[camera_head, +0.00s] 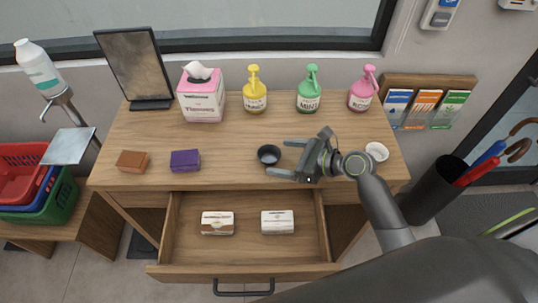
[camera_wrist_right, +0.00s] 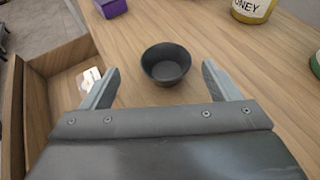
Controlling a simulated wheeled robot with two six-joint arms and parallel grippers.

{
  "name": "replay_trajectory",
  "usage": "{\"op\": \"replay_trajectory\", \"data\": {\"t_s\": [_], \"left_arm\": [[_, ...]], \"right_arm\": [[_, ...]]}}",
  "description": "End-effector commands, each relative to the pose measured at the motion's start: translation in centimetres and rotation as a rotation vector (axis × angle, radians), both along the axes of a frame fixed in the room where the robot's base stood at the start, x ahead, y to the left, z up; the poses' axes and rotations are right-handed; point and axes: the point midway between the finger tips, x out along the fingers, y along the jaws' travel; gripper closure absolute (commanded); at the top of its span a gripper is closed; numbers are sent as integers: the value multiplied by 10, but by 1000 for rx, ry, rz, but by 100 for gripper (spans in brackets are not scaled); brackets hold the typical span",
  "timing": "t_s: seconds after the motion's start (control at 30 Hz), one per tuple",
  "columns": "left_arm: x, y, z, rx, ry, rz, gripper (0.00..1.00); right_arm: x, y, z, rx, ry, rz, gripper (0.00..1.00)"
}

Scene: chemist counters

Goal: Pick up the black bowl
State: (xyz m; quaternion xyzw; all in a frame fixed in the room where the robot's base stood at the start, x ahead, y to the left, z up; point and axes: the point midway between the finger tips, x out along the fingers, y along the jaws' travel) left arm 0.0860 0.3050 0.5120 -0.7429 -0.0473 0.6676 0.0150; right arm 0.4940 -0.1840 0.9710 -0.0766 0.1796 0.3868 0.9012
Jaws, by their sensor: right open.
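The black bowl (camera_head: 268,155) stands upright on the wooden counter, just behind the open drawer. In the right wrist view the black bowl (camera_wrist_right: 166,64) looks empty and lies ahead of and between the fingertips. My right gripper (camera_head: 277,158) comes in from the right, with its two fingers spread apart beside the bowl. In the wrist view the right gripper (camera_wrist_right: 158,82) is open, with nothing between its fingers. My left gripper is in neither view.
A purple box (camera_head: 185,160) and a brown box (camera_head: 132,161) lie left of the bowl. A white bowl (camera_head: 377,152) stands right. Pump bottles and a tissue box (camera_head: 201,95) line the back. The open drawer (camera_head: 250,246) holds two small packs.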

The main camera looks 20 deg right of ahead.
Motion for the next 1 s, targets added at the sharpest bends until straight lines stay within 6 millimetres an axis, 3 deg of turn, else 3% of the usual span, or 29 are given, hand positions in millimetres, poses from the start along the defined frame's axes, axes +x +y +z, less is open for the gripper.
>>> {"op": "replay_trajectory", "data": {"t_s": [0.5, 0.83, 1.0], "left_arm": [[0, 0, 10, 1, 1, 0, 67], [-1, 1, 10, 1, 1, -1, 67], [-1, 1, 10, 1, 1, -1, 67]], "right_arm": [[36, 28, -21, 1, 0, 0, 17], [40, 32, -25, -2, 0, -1, 17], [40, 32, -25, -2, 0, -1, 39]]}}
